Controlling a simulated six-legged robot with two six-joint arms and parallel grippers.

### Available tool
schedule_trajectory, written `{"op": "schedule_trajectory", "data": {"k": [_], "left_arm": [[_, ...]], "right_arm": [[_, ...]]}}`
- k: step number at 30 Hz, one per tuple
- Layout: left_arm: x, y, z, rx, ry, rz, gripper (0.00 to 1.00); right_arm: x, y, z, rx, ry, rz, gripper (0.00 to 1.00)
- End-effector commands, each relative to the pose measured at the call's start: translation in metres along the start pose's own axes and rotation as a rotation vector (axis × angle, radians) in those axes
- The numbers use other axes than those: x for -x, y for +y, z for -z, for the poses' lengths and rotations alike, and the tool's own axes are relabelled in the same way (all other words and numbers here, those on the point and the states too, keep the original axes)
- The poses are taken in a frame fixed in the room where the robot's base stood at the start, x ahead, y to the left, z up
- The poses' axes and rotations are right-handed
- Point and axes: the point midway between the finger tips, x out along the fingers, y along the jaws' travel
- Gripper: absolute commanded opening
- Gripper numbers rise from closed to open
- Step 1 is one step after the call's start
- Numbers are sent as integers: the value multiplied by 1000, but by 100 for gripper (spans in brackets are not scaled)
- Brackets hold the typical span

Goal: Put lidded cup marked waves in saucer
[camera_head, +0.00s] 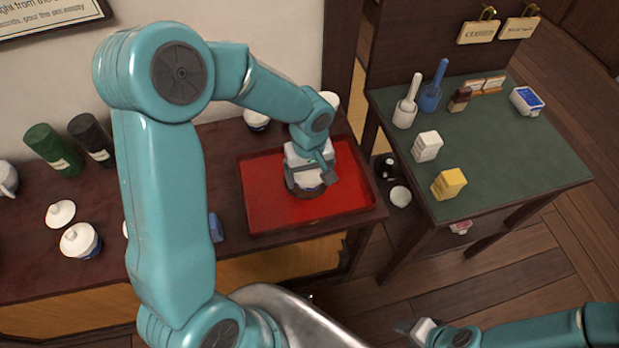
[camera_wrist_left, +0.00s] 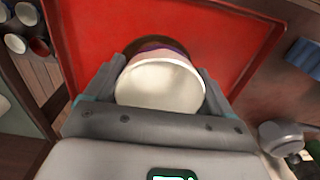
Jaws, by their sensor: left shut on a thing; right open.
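My left gripper (camera_head: 312,176) is over the red tray (camera_head: 262,180) and is shut on a white cup (camera_wrist_left: 160,88). The cup sits between the two fingers in the left wrist view, with a purple band at its far edge. Its wave marking and lid detail cannot be made out. A dark brown saucer (camera_wrist_left: 165,42) shows just beyond and under the cup. Its dark edge also shows below the gripper in the head view (camera_head: 301,193). Whether the cup touches the saucer is hard to tell. My right gripper (camera_head: 420,330) is open and empty at the bottom right.
A lidded cup (camera_head: 80,241) and a loose white lid (camera_head: 60,214) stand at the left of the sideboard, near green (camera_head: 52,149) and black canisters (camera_head: 92,139). Another cup (camera_head: 257,121) stands behind the tray. A green-topped table (camera_head: 510,150) with boxes is at the right.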

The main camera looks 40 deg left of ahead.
Motion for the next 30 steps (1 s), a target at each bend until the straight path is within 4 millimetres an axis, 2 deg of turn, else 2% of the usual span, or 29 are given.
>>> {"op": "schedule_trajectory", "data": {"k": [1,5,13,28,29,30], "left_arm": [[-10,0,0,-1,-2,3,49],[-22,1,0,-1,0,0,49],[-23,1,1,0,1,-1,49],[-35,2,0,0,1,-1,49],[-35,1,0,0,0,0,86],[-34,1,0,0,0,0,99]], "right_arm": [[-1,0,0,0,0,0,43],[-2,1,0,0,0,0,43],[-2,1,0,0,0,0,43],[-17,6,0,0,0,0,43],[-17,6,0,0,0,0,43],[-16,6,0,0,0,0,43]]}}
